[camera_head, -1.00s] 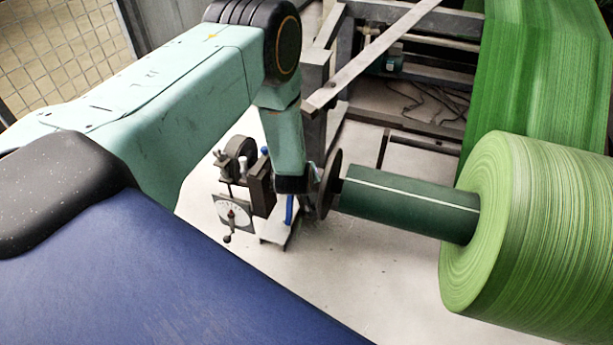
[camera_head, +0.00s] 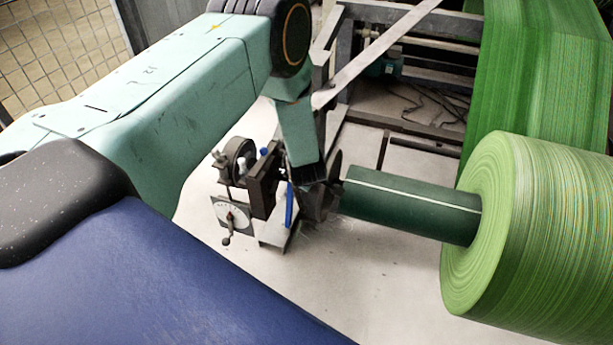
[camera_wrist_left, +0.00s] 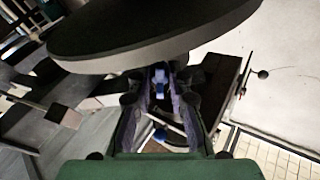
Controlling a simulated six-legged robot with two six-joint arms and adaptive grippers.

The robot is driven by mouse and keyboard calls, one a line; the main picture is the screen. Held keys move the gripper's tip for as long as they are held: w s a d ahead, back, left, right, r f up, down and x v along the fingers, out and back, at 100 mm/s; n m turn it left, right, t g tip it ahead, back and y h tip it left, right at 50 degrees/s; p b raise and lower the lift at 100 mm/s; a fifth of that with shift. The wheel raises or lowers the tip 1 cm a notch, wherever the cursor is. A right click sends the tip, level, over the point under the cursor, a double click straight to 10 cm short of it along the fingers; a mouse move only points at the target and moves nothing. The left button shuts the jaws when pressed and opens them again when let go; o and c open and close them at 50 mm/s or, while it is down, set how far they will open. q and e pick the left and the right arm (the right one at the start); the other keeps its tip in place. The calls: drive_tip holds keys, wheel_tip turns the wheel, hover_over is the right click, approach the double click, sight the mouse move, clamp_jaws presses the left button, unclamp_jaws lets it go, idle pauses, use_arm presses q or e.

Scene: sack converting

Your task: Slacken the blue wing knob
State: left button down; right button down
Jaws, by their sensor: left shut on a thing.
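The blue wing knob (camera_wrist_left: 160,84) shows in the left wrist view as a small blue piece between the two fingers of my left gripper (camera_wrist_left: 161,98). The gripper is shut on it; the fingers hide part of the knob. In the head view my left gripper (camera_head: 312,191) is low beside the dark round flange at the end of the green shaft; its fingers are hard to make out there. A blue upright bar (camera_head: 289,205) stands just left of it, and a small blue piece (camera_head: 264,151) sits further left. My right gripper is not in view.
The dark flange (camera_wrist_left: 150,38) crowds the top of the wrist view. A green shaft (camera_head: 400,202) leads to a large green roll (camera_head: 530,230) at right. A dial plate with a crank (camera_head: 231,217) stands left. Open pale floor (camera_head: 370,285) lies in front.

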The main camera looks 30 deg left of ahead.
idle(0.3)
use_arm(q)
drive_tip(key=c, duration=1.3)
unclamp_jaws()
drive_tip(key=shift+o, duration=0.2)
drive_tip(key=v, duration=1.2)
drive_tip(key=shift+w+r, duration=0.1)
